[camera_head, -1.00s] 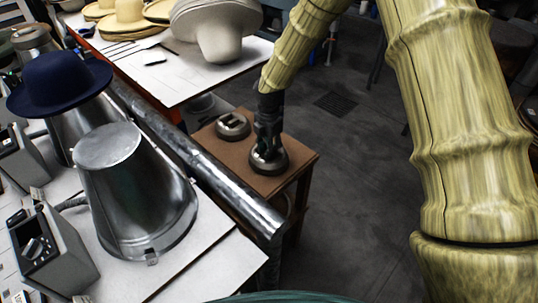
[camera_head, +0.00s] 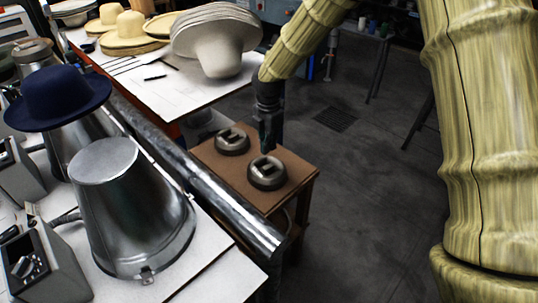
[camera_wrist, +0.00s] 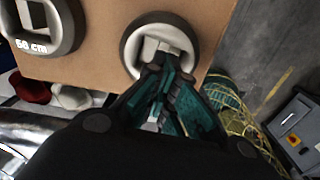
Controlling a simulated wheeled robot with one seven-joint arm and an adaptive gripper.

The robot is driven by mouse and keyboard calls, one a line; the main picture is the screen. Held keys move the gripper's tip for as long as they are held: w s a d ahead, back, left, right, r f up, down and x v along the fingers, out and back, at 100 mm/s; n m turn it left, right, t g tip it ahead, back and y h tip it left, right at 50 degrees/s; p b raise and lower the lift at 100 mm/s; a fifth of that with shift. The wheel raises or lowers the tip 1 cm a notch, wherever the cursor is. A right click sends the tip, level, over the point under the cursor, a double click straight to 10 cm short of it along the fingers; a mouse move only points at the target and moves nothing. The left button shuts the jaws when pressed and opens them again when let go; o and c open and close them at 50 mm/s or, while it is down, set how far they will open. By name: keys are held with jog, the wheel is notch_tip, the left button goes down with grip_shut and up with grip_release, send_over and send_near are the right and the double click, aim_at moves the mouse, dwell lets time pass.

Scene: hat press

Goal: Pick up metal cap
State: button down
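Two round dark-grey metal caps, each with a raised grip bar across a recess, lie on a small brown table. The nearer cap (camera_head: 267,174) is at the table's front; the other cap (camera_head: 232,141) is behind and to its left. In the wrist view the nearer cap (camera_wrist: 199,38) is just beyond my fingertips, and the other cap (camera_wrist: 68,33) shows "60 cm" at the left. My gripper (camera_head: 267,152) is just above the nearer cap, apart from it as far as I can see.
The brown table (camera_head: 302,178) stands beside a long metal pipe (camera_head: 215,192). To the left are a metal cone (camera_head: 130,215), a dark blue hat (camera_head: 60,93) and control boxes. A white table (camera_head: 150,85) with hats is behind.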

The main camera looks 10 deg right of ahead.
jog(key=shift+r, duration=0.8)
jog(key=shift+c, duration=2.2)
grip_release()
jog(key=shift+w, duration=0.1)
